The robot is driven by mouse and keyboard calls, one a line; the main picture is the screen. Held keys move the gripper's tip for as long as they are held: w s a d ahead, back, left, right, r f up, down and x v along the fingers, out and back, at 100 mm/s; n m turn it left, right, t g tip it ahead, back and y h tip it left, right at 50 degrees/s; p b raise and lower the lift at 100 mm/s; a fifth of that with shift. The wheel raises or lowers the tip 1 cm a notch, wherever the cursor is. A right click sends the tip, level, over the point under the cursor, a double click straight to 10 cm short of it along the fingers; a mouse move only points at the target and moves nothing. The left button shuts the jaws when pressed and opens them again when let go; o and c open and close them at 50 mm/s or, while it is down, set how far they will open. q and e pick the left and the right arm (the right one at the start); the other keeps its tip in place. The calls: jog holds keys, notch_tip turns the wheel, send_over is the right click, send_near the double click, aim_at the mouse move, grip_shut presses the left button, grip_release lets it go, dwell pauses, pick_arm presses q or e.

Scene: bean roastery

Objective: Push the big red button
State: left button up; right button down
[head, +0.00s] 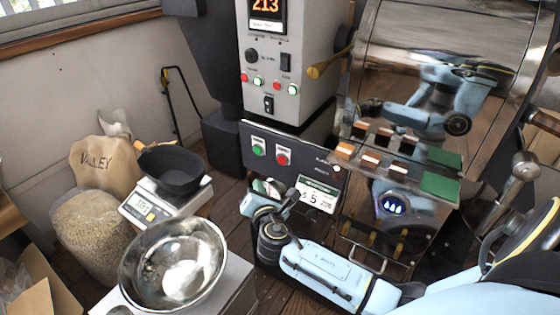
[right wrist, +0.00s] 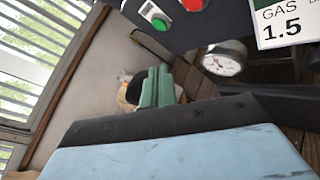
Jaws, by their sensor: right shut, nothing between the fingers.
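The big red button (head: 283,159) sits on the dark control panel (head: 310,162) at the middle of the head view, right of a green button (head: 259,150). In the right wrist view the red button (right wrist: 192,4) is cut by the top edge, with the green button (right wrist: 160,24) at its lower left. My right gripper (head: 264,187) is just below the panel in the head view, apart from the red button. Its green fingers (right wrist: 157,86) are together and empty in the right wrist view. My left gripper is not in view.
A gauge (right wrist: 223,62) is under the panel, near the fingers. A gas label (head: 318,196) hangs at the panel's lower edge. The shiny roaster (head: 400,50) is at right. A scale with a black pan (head: 172,172), a metal bowl (head: 172,262) and a bean sack (head: 92,220) are at left.

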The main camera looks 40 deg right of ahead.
aim_at(277, 160)
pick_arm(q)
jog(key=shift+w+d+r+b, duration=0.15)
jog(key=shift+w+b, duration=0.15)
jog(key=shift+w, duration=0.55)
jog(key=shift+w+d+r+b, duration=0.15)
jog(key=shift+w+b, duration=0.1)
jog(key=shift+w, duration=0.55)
pick_arm(e)
jog(key=w+d, duration=0.3)
jog(key=d, duration=0.5)
jog(key=shift+w, duration=0.2)
jog(key=shift+d, duration=0.1)
jog(key=shift+w+d, duration=0.2)
jog(key=shift+d, duration=0.15)
jog(key=shift+w+d, duration=0.15)
jog(key=shift+d, duration=0.25)
dwell(0.7)
pick_arm(q)
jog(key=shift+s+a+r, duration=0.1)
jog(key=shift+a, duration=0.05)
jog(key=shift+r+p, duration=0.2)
jog(key=shift+p, duration=0.1)
pick_arm(e)
jog(key=shift+s+a, duration=0.35)
jog(key=shift+a, duration=0.45)
